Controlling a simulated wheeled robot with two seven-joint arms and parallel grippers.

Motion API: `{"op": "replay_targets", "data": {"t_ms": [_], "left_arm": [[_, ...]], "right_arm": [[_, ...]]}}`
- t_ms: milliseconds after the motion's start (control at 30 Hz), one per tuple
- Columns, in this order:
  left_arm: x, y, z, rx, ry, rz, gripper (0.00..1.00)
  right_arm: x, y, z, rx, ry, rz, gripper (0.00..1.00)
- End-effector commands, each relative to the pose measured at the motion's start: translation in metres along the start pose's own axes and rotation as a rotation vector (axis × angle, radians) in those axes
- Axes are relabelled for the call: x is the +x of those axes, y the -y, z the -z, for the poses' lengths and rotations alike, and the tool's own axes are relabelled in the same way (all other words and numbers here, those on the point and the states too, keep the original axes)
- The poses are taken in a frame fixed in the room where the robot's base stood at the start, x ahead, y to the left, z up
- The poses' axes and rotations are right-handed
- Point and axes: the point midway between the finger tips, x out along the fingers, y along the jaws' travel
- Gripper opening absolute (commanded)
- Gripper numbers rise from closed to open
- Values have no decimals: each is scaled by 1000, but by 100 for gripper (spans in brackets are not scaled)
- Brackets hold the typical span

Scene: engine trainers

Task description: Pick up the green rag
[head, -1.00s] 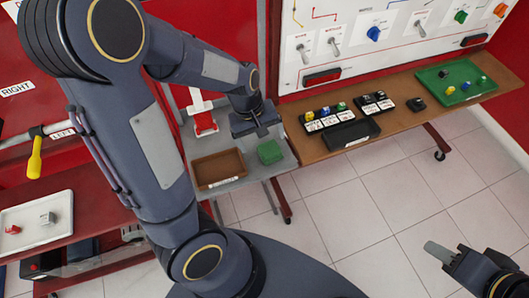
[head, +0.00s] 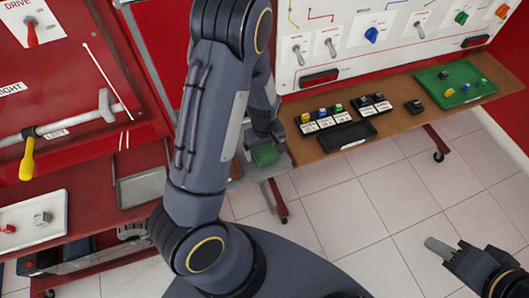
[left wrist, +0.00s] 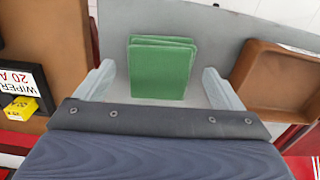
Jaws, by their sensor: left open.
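The green rag (head: 264,155) is a folded green cloth lying on a small grey table (head: 242,172). In the left wrist view the rag (left wrist: 161,68) lies between the two pale fingers of my left gripper (left wrist: 160,88), with a gap on each side. The left gripper is open. In the head view my left gripper (head: 262,140) is above the rag and partly hidden by my arm. My right gripper (head: 440,248) is at the lower right over the floor, far from the rag; its fingers look close together, but I cannot tell whether it is open.
A brown tray (left wrist: 258,82) sits beside the rag on the grey table. A brown bench (head: 400,120) carries labelled blocks, a black tray (head: 347,135) and a green tray (head: 435,78). A red bench with a white tray (head: 35,220) stands left. The tiled floor is clear.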

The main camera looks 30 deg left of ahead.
Motion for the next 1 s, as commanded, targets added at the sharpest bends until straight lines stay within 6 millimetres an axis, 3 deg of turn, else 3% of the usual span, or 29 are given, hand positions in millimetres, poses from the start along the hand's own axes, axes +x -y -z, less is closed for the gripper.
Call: {"op": "replay_targets", "data": {"t_ms": [233,600,1000], "left_arm": [[1,0,0,1,-1,-2,86],[1,0,0,1,-1,-1,41],[-11,-1,1,2,-3,-4,41]], "right_arm": [[0,0,0,0,0,0,36],[0,0,0,0,0,0,36],[-1,0,0,0,0,0,36]]}}
